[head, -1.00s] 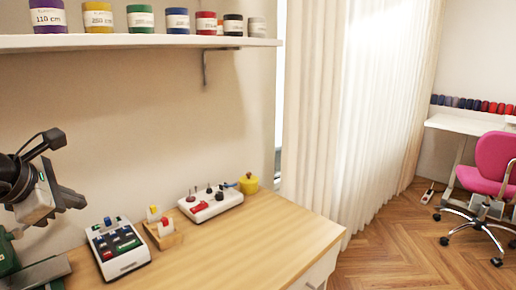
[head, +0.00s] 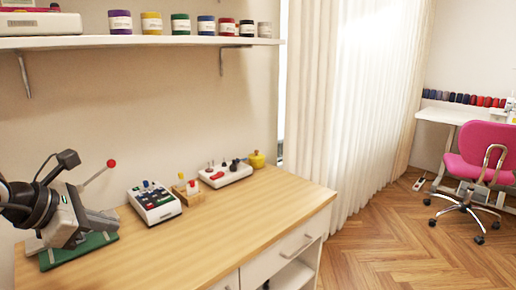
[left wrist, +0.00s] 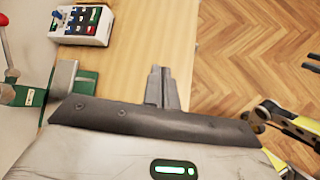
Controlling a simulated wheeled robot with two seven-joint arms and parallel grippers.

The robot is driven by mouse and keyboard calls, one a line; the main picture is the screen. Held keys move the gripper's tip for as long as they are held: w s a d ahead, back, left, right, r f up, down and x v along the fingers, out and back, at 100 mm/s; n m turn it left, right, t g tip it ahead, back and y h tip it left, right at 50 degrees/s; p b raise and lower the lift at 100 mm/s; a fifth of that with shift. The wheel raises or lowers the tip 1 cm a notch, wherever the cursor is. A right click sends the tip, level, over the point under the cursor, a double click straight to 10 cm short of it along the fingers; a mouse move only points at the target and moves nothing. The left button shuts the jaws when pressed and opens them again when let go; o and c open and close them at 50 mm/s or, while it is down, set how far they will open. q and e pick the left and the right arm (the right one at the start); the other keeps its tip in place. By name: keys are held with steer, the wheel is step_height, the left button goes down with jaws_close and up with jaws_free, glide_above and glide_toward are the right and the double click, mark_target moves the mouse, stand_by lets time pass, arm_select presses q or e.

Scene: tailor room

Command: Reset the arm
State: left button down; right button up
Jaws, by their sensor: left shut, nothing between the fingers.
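My left gripper (head: 108,221) comes in from the left in the head view, over the left end of the wooden table (head: 250,214). Its fingers are together and empty, and they also show closed in the left wrist view (left wrist: 163,72). A green-based device (head: 80,252) with a red-knobbed lever (head: 111,163) stands behind and below the gripper, partly hidden by it. I cannot tell whether they touch. My right gripper is not clearly seen.
A white box with coloured switches (head: 155,203), a small wooden block holder (head: 188,191), a white control panel (head: 222,174) and a yellow pot (head: 257,159) line the table's back. The front of the tabletop is clear. A pink chair (head: 487,147) stands far right.

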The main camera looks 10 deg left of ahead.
arm_select(q)
steer(key=s+d+f+n+t+h, duration=0.2)
steer(key=d+f+n+t+h, duration=0.15)
steer(key=d+n, duration=0.45)
steer(key=s+d+f+n+t+h, duration=0.25)
steer(key=d+n+h, duration=0.3)
steer(key=n, duration=0.45)
steer(key=s+d+f+n+g+y, duration=0.1)
steer(key=s+d+f+n+y, duration=0.1)
steer(key=f+n, duration=0.5)
steer(key=s+d+f+n+g+y, duration=0.1)
steer(key=s+f+n+y, duration=0.3)
steer(key=f+n, duration=0.4)
steer(key=s+d+f+n+g+y, duration=0.1)
steer(key=s+d+f+n+y, duration=0.2)
steer(key=f+n, duration=0.4)
steer(key=s+n, duration=0.1)
steer(key=n, duration=0.2)
steer(key=shift+s+d+f+g+y, duration=0.15)
steer(key=shift+s+d+g+y, duration=0.15)
steer(key=shift+s+g+y, duration=0.1)
arm_select(e)
steer(key=shift+g+h, duration=0.3)
steer(key=f, duration=0.3)
steer(key=d+f, duration=0.1)
steer(key=f, duration=0.1)
steer(key=shift+s+f, duration=0.15)
steer(key=shift+s, duration=0.15)
